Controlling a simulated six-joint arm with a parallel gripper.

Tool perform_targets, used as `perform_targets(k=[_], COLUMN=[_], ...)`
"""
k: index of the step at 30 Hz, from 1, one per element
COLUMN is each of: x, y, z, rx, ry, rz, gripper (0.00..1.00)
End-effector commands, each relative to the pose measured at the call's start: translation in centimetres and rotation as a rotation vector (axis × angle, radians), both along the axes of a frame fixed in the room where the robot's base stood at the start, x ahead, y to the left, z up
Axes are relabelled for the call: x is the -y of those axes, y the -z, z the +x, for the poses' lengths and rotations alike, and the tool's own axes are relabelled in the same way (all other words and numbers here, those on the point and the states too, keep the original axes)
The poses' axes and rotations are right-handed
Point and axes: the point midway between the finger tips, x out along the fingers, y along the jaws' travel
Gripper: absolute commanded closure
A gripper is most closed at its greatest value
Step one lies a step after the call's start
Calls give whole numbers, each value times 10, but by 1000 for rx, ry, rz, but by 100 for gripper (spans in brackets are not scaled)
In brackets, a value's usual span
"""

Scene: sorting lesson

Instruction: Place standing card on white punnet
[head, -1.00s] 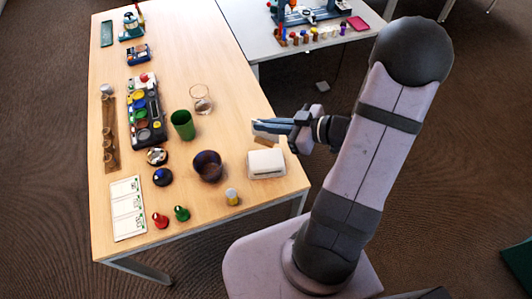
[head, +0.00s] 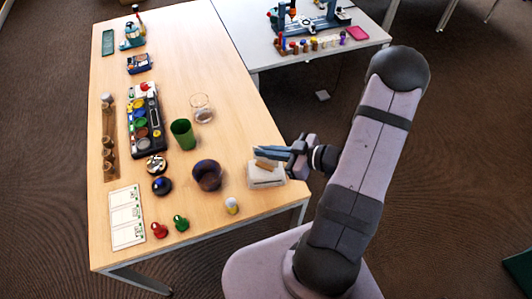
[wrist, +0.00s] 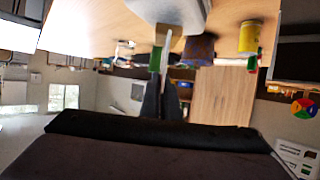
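The white punnet (head: 267,180) stands near the table's right edge in the head view. It also shows at the top of the wrist view (wrist: 165,10). My gripper (head: 275,154) is at the punnet, over its far side. The gripper is shut on the standing card (head: 265,163), a thin piece with a tan part, seen low over the punnet. In the wrist view the card (wrist: 166,48) is nearly edge-on between the fingertips (wrist: 167,85), in front of the punnet. I cannot tell whether the card touches the punnet.
Near the punnet are a dark cup (head: 207,176), a yellow-and-white cylinder (head: 231,206) and a green cup (head: 183,134). A clear glass (head: 201,108) stands farther back. Red (head: 159,230) and green (head: 180,223) pieces lie by a white sheet (head: 127,217). The table's right edge is close.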

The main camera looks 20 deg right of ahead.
Motion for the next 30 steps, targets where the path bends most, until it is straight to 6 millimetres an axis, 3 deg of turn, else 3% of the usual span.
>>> perform_targets(k=[4, 18, 21, 30], x=[0, 0, 0, 0], y=[11, 17, 15, 14], z=[0, 0, 0, 0], rx=[-1, 1, 1, 1], ry=[0, 0, 0, 0], rz=[1, -1, -1, -1], gripper=[100, 100, 79, 79])
